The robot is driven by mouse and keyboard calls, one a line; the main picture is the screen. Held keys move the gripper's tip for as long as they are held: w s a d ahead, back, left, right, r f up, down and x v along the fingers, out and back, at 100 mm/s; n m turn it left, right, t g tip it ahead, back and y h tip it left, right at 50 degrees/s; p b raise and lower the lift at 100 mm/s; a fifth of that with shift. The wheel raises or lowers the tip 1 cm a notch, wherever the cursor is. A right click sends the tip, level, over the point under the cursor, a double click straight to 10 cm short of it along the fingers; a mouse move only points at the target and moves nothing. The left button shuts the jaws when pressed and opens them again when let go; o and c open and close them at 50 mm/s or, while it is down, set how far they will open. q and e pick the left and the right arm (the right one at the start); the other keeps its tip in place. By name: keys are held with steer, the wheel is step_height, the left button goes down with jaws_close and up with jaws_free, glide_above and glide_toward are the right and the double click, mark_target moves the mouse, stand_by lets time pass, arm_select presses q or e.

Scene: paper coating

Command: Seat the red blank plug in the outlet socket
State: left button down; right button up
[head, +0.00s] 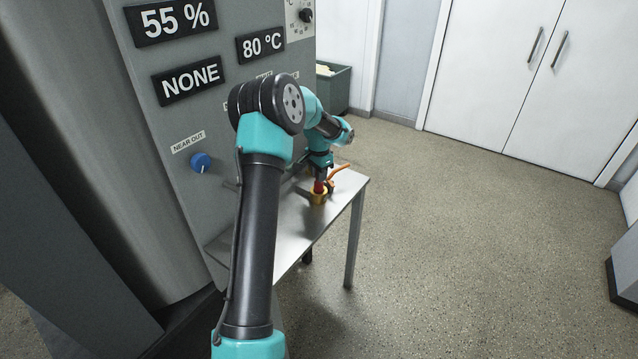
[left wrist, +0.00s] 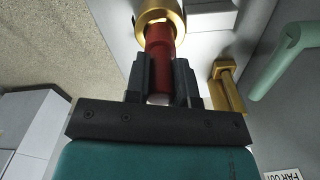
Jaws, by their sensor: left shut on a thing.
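My left gripper (left wrist: 161,78) is shut on the red blank plug (left wrist: 158,45), with one dark finger on each side of it. The plug's far end meets a gold ring-shaped socket (left wrist: 174,12) at the top of the left wrist view. The plug looks lined up with the ring, but how deep it sits in it I cannot tell. In the head view the red plug (head: 318,187) shows small and upright below my wrist, at the gold socket (head: 318,198) above the metal table. My right gripper is not in view.
The metal table (head: 345,190) stands against a grey panel with a blue knob (head: 201,162). An orange piece (head: 341,168) shows beside the plug. In the left wrist view a brass fitting (left wrist: 229,88) and a pale green bar (left wrist: 285,60) are at right. Open floor lies right of the table.

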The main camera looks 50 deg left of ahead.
arm_select(q)
steer(key=shift+f, duration=1.8)
steer(key=c, duration=1)
jaws_free()
steer(key=shift+f, duration=0.15)
steer(key=shift+o, duration=0.2)
step_height(320, 180, up, 12)
steer(key=shift+r, duration=0.15)
